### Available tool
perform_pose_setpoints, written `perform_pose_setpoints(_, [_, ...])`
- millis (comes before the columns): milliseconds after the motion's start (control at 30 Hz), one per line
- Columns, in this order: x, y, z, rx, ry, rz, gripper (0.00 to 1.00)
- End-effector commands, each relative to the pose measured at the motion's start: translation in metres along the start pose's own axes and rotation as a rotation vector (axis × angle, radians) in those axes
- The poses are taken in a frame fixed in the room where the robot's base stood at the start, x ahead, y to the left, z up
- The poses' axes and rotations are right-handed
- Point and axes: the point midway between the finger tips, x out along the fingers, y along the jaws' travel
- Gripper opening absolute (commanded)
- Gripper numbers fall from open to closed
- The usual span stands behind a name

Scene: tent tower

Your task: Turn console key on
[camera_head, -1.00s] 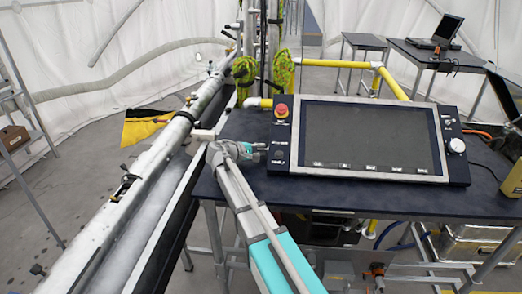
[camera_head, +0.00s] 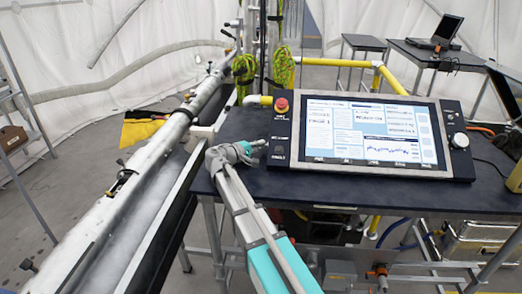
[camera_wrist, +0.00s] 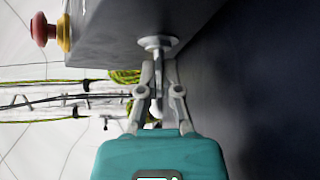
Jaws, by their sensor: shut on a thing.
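The console (camera_head: 455,150) stands on a dark table, and its screen (camera_head: 375,130) is lit with charts and text panels. My gripper (camera_head: 260,147) reaches the lower left of the console's front panel. In the wrist view, its two fingers (camera_wrist: 158,92) are shut on the console key (camera_wrist: 158,58), which sits in a pale round lock (camera_wrist: 157,43) on the panel. The fingers hide part of the key, and its exact angle is hard to tell. A red and yellow emergency stop button (camera_head: 281,104) is above the key; it also shows in the wrist view (camera_wrist: 40,29).
The dark table top (camera_head: 330,186) has free room in front of the console. A long pale pipe (camera_head: 110,203) runs along the left of the table. A yellow rail (camera_head: 335,62) passes behind. A laptop (camera_head: 437,35) stands on a far table.

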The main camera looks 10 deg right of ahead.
Motion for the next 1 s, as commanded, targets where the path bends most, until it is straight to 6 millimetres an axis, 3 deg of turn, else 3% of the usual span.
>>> perform_pose_setpoints(367, [-0.0006, -0.0004, 0.0006, 0.018, 0.000, 0.013, 0.00])
perform_pose_setpoints(400, [-0.0006, -0.0004, 0.0006, 0.018, 0.000, 0.013, 0.11])
perform_pose_setpoints(567, [-0.0005, -0.0003, 0.0004, 0.018, 0.000, 0.013, 0.41])
perform_pose_setpoints(833, [-0.0004, 0.0000, 0.0002, 0.017, 0.001, 0.014, 0.39])
perform_pose_setpoints(1000, [-0.0017, 0.0013, -0.0024, 0.024, 0.010, 0.008, 0.07])
